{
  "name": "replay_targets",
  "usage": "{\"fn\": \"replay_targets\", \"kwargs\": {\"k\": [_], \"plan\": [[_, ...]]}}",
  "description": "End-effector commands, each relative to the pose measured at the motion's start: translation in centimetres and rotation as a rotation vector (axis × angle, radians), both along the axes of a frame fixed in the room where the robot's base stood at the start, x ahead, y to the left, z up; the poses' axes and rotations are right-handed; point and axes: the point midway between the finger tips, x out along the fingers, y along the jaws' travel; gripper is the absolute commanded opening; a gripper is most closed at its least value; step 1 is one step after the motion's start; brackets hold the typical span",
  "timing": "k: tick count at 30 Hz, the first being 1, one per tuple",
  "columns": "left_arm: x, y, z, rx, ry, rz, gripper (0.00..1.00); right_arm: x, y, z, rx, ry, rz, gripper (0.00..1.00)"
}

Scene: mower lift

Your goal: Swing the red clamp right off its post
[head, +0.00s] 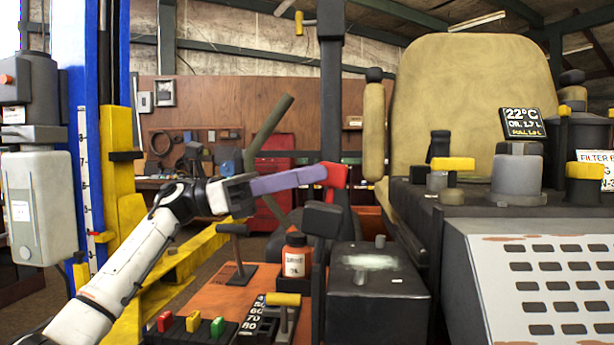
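The red clamp (336,182) sits on the dark upright post (331,120) near the middle of the head view. My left gripper (247,190) is to the left of the clamp, at about its height. A lavender bar (287,180) runs from the gripper's dark end to the clamp's left side. I cannot tell whether the bar is part of the clamp or of my gripper, nor whether the fingers are closed around it. The clamp's far side is hidden. My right gripper is not in view.
An olive lever (268,127) rises behind the bar. Below are an orange bottle (296,257), a black T-handle (235,237) and red, yellow and green switches (192,322). The tan seat (474,95) and dark console stand at right; a blue-and-yellow lift column (119,165) at left.

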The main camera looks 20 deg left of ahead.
Motion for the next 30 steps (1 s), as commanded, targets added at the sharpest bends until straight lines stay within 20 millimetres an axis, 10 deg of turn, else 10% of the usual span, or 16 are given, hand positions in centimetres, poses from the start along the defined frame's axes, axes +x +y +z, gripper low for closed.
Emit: {"fn": "replay_targets", "kwargs": {"k": [14,30], "plan": [[-0.1,0.6,-0.3,0.003,0.001,0.001,0.42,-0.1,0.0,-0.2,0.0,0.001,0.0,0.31],[-1.7,9.2,-2.3,0.001,0.0,0.001,0.42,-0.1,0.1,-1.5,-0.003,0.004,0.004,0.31]]}}
